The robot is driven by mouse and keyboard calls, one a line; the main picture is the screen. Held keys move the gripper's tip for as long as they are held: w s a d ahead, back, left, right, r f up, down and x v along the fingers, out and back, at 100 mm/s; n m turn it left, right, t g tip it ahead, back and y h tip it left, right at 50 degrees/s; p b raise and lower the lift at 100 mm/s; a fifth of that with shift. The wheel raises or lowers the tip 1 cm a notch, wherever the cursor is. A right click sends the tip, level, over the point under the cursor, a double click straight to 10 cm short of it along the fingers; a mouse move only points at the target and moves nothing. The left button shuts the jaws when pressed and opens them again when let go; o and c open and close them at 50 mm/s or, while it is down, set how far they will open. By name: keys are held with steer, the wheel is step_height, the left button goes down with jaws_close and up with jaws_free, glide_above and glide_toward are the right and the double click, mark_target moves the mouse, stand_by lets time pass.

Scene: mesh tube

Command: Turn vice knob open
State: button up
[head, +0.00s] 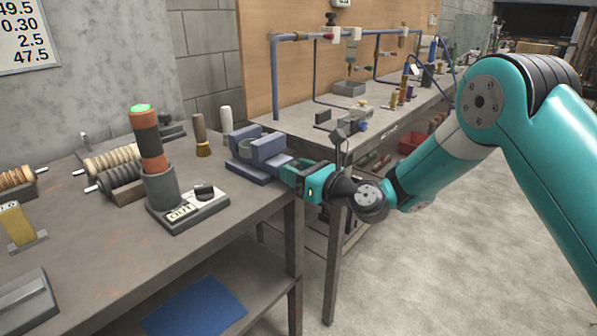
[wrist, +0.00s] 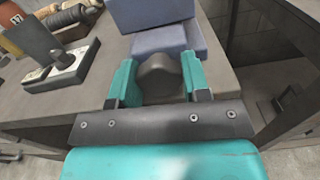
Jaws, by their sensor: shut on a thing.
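The vice (head: 262,155) is a blue-grey block with upright jaws, at the front right corner of the near workbench. In the wrist view its blue body (wrist: 165,42) stands just beyond my fingers. The vice knob (wrist: 160,76) is dark grey and rounded, on the side of the vice facing me. My gripper (head: 300,176) reaches it from the right, and in the wrist view my two teal fingers (wrist: 158,80) are shut on the knob, one on each side. In the head view the knob is hidden by the fingers.
A grey switch box (head: 188,210) with an upright orange-and-black tube (head: 149,140) stands left of the vice. A second bench (head: 300,124) stands behind. Floor at right (head: 440,260) is clear.

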steer(key=n, duration=0.4)
steer(key=shift+s+a+b, duration=0.1)
steer(key=shift+a+b, duration=0.05)
steer(key=shift+b, duration=0.25)
steer(key=shift+r+n+b, duration=0.1)
steer(key=shift+n+b, duration=0.25)
steer(key=shift+n, duration=1.05)
steer(key=o, duration=0.9)
steer(key=shift+a, duration=0.1)
steer(key=shift+o, duration=0.2)
